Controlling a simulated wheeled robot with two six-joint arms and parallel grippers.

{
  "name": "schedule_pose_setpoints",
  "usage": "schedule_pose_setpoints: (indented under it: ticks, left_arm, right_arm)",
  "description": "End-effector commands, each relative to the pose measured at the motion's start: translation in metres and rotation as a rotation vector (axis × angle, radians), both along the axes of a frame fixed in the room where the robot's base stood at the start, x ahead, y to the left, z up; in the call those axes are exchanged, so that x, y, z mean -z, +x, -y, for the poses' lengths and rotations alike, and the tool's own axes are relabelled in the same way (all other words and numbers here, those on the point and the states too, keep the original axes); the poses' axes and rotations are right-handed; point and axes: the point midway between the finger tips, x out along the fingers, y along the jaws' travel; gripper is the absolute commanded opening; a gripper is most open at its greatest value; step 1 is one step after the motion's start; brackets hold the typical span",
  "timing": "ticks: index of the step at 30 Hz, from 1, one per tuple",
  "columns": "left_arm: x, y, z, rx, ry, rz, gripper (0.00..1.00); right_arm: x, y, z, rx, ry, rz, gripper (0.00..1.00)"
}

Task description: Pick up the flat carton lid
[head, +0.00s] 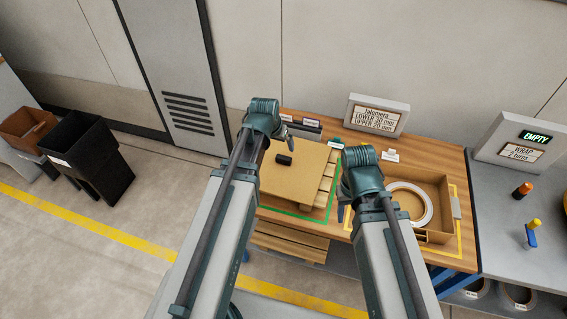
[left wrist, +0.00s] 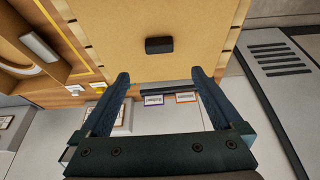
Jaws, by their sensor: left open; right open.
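The flat carton lid (head: 290,190) is a tan square board with a small black block (head: 284,160) on top. It lies on a wooden pallet (head: 328,185) on the table. In the left wrist view the lid (left wrist: 205,45) fills the top middle, with its black block (left wrist: 159,45) facing the camera. My left gripper (left wrist: 158,78) is open and empty; its fingertips appear near the lid's edge, apart from the block. In the head view my left wrist (head: 262,118) is over the lid's back left corner.
An open carton (head: 437,235) with a white ring-shaped coil (head: 424,215) stands right of my right wrist. A sign (head: 377,115) and small labels stand at the table's back. A grey bench (head: 510,225) is at the right. Dark bins (head: 82,140) stand on the floor at left.

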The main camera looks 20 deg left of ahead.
Motion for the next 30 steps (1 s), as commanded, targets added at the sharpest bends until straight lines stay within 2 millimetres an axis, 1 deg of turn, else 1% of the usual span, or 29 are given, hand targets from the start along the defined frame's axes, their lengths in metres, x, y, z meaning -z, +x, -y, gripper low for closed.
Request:
schedule_pose_setpoints:
  ticks: [5,15,18,21,27,30]
  left_arm:
    - [0.016,0.005,0.001,0.000,0.000,-0.001,1.00]
    - [0.064,0.024,0.003,0.000,0.000,-0.002,1.00]
    - [0.075,0.029,0.003,0.001,0.001,-0.002,1.00]
    - [0.080,0.031,0.003,0.001,0.001,-0.002,1.00]
    - [0.080,0.032,0.003,0.001,0.001,-0.002,1.00]
    - [0.084,0.033,0.003,0.001,0.001,-0.003,1.00]
  right_arm:
    - [0.016,0.000,0.000,0.000,0.000,0.000,0.50]
    - [0.064,0.000,0.000,0.000,0.000,0.000,0.50]
    - [0.075,0.000,0.000,0.000,0.000,0.000,0.50]
    - [0.080,0.000,0.000,0.000,0.000,0.000,0.50]
    - [0.079,0.000,0.000,0.000,0.000,0.000,0.50]
    - [0.084,0.000,0.000,0.000,0.000,0.000,0.50]
